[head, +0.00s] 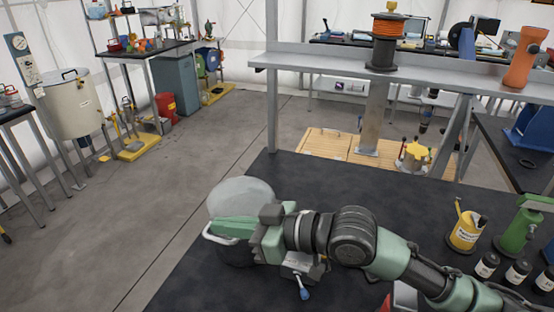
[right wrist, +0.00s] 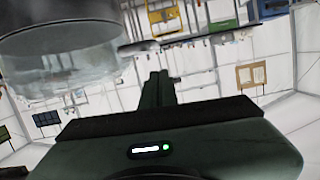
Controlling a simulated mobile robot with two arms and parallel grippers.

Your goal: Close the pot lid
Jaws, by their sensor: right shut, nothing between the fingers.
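A dark pot (head: 232,256) with a pale handle on its left side stands at the left edge of the black table. Its round, translucent lid (head: 240,194) shows behind my gripper and looks raised and tilted. My right gripper (head: 216,228) is shut and empty, lying across the pot's top in front of the lid. It hides most of the pot's opening and the lid's lower edge. In the right wrist view a large round translucent body, seemingly the lid (right wrist: 65,65), is close at the upper left of the fingers. I cannot tell whether they touch. My left gripper is not in view.
The black table (head: 190,285) is bare left of the pot. A yellow can (head: 465,230), a green device (head: 520,225) and several small dark bottles (head: 487,265) stand at the right. A grey raised shelf (head: 330,62) carries an orange spool (head: 388,28).

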